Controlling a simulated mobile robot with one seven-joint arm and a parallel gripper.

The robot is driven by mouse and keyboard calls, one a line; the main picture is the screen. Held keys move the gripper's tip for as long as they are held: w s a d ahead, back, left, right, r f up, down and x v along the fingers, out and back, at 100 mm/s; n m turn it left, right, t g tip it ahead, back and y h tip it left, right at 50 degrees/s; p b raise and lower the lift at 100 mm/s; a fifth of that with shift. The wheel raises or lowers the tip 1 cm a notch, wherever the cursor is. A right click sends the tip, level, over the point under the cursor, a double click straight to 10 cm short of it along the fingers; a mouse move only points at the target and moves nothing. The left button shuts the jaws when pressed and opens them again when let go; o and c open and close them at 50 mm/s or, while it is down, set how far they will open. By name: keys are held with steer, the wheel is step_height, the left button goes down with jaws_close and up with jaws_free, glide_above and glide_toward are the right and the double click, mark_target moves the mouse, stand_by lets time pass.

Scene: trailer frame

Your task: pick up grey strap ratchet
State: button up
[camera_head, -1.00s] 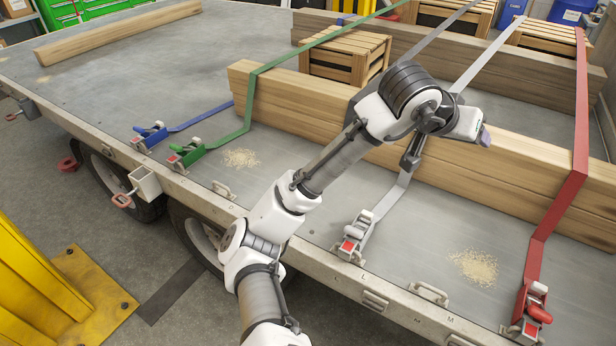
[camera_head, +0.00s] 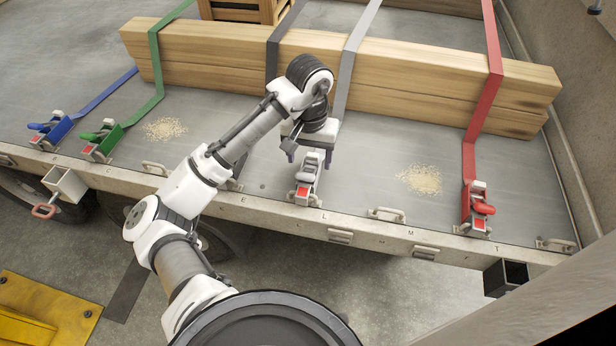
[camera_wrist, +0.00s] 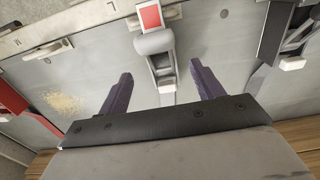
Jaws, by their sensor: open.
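The grey strap ratchet (camera_head: 306,180), with a red label, is fixed near the front edge of the trailer bed. The grey strap (camera_head: 350,62) runs back from it over the timber beams. My gripper (camera_head: 309,157) is open and empty, pointing down at the strap side of the ratchet. In the wrist view, the ratchet (camera_wrist: 155,44) lies just past and between the two dark fingers (camera_wrist: 161,74), with its red label farthest off. Contact cannot be seen. My wrist hides part of the strap in the head view.
Stacked timber beams (camera_head: 400,78) lie behind my gripper. A dark strap (camera_head: 275,45) runs left of the grey one; its ratchet (camera_wrist: 292,38) shows in the wrist view. Green (camera_head: 101,140) and blue (camera_head: 51,128) ratchets stand left, a red one (camera_head: 478,208) right. Bed near the sawdust (camera_head: 420,180) is clear.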

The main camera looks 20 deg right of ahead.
mark_target(309, 170)
steer(key=shift+w+f+p, duration=0.15)
steer(key=shift+f+p, duration=0.2)
steer(key=shift+f, duration=2.45)
steer(key=shift+c, duration=0.3)
steer(key=c, duration=1.2)
steer(key=shift+r, duration=0.1)
